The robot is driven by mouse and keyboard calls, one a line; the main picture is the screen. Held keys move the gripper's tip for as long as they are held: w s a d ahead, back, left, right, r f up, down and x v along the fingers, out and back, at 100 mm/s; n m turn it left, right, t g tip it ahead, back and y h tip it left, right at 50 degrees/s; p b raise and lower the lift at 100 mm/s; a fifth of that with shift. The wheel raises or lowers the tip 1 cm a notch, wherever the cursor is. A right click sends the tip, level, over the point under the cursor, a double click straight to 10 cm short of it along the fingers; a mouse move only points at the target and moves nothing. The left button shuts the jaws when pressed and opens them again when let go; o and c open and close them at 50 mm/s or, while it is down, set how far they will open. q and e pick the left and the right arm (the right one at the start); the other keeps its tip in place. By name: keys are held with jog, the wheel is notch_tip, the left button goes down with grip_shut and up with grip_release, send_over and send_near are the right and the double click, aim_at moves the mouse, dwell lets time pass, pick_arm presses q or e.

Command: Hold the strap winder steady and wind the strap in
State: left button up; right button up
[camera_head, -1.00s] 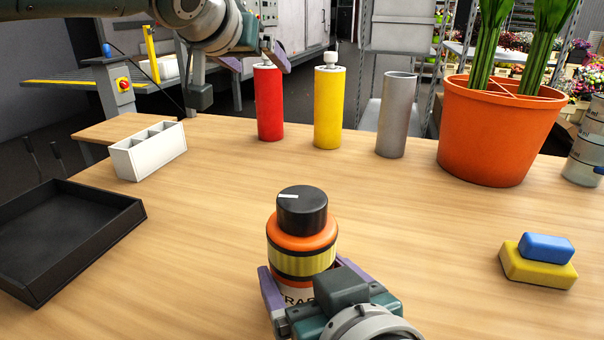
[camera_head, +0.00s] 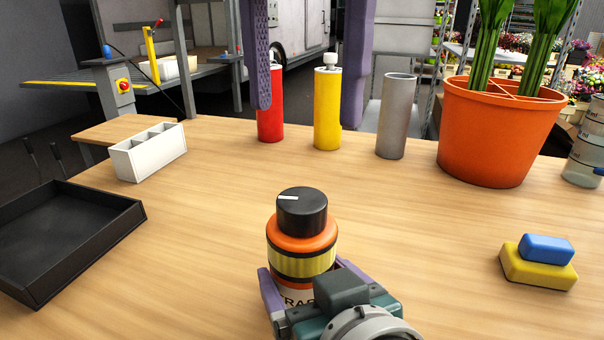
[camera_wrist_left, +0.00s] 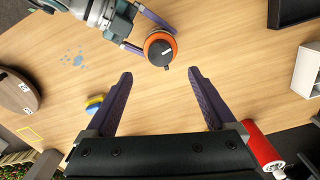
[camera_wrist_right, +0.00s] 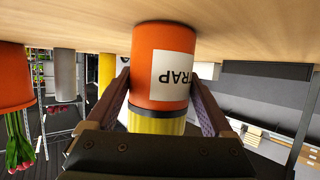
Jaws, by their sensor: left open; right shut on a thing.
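The strap winder (camera_head: 302,243) stands upright on the table, with an orange body, a yellow strap band and a black knob (camera_head: 302,211) carrying a white mark. Its white label shows in the right wrist view (camera_wrist_right: 173,75). My right gripper (camera_head: 301,272) is shut around the winder from the near right side. My left gripper (camera_head: 305,115) is open and empty, its two purple fingers hanging from the top of the head view, above the winder's level. In the left wrist view, the winder (camera_wrist_left: 160,50) lies beyond and between the left fingertips, apart from them.
Red (camera_head: 270,115), yellow (camera_head: 327,110) and grey (camera_head: 392,120) cylinders and an orange pot (camera_head: 495,135) stand along the back. A white divided box (camera_head: 150,155) and black tray (camera_head: 60,245) are at left. Blue and yellow sponges (camera_head: 535,268) lie at right. Table around the knob is clear.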

aim_at(302, 199)
pick_arm(q)
notch_tip(302, 199, down, 10)
jog(key=shift+r, duration=0.1)
jog(key=shift+c, duration=0.3)
jog(key=c, duration=1.3)
jog(key=shift+m, duration=1.3)
jog(key=o, duration=1.4)
jog(key=shift+c, duration=0.2)
